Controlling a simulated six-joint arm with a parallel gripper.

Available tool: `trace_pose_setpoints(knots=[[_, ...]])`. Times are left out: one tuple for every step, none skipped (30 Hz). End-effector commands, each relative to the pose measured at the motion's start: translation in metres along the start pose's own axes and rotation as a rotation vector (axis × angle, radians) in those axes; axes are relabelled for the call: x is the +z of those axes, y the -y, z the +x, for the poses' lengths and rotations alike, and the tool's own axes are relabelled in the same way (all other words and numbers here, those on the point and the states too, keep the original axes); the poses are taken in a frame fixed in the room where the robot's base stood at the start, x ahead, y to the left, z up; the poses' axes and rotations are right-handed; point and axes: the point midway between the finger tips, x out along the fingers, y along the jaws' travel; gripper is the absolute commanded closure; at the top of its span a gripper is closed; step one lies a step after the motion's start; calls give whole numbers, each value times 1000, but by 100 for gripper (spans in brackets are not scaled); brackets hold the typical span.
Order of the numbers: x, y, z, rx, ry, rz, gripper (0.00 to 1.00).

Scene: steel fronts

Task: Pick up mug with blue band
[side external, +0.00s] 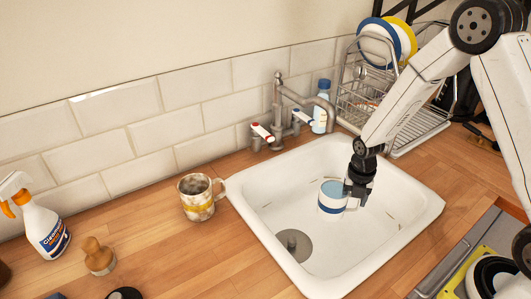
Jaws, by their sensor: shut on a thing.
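The mug with the blue band (330,200) is white with a light blue inside and a dark blue band near its base. It is inside the white sink (259,190), toward the right side, and looks upright. My gripper (350,188) is at the right side of this mug, where its handle is, and is shut on it. The fingertips are partly hidden against the mug. I cannot tell whether the mug touches the sink floor.
A speckled mug with a yellow band (198,203) stands on the counter left of the sink. The faucet (279,100) rises behind the sink, beside a blue-capped bottle (321,110). A dish rack (432,128) stands at the back right. A spray bottle (44,228) and brush (98,258) are at left.

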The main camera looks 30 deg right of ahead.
Motion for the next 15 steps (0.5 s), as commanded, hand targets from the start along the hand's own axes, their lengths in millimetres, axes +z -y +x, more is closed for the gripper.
trace_pose_setpoints(knots=[[-2, 2, -3, 2, 2, 0, 100], [-4, 3, -4, 2, 2, 0, 100], [-6, 5, -5, 2, 3, 1, 100], [-7, 6, -6, 2, 3, 1, 100], [-9, 8, -7, 2, 3, 1, 100], [-11, 10, -8, 3, 3, 1, 100], [-13, 11, -9, 2, 3, 1, 100], [-14, 13, -10, 2, 3, 1, 100], [-17, 14, -12, 2, 3, 1, 100], [-18, 16, -12, 2, 3, 1, 100], [-20, 17, -13, 2, 2, 1, 100], [-22, 19, -15, 2, 2, 1, 100], [-24, 20, -16, 2, 3, 1, 100], [-25, 22, -17, 2, 3, 1, 100], [-28, 24, -18, 2, 2, 1, 100]])
